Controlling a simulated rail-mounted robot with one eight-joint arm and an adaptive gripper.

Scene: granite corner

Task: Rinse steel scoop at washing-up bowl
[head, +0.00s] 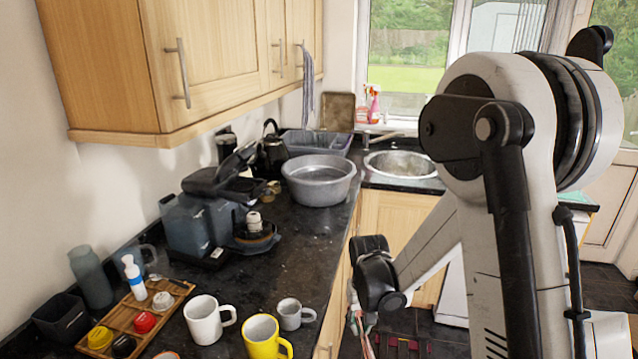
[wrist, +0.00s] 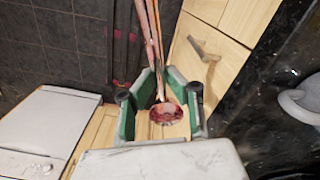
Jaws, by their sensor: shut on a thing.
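My gripper (wrist: 160,97) shows in the wrist view, its green-padded fingers closed around a long thin handle. The held scoop (wrist: 168,114) has a round, reddish-stained cup near the palm, and its pinkish handle runs away toward the top of the view. In the head view the scoop (head: 366,345) shows only in part at the bottom, below my wrist, beyond the counter's front edge. The washing-up bowl (head: 318,192), grey and round, stands on the dark counter left of the sink. My gripper is well apart from it, nearer the camera. The bowl's inner bottom is hidden.
The round sink (head: 402,164) lies right of the bowl, with a grey basin (head: 300,140) behind. A coffee machine (head: 205,215) and kettle (head: 272,150) stand left. A white mug (head: 203,322), yellow mug (head: 262,340) and grey mug (head: 290,315) stand near. Wall cupboards overhang the counter.

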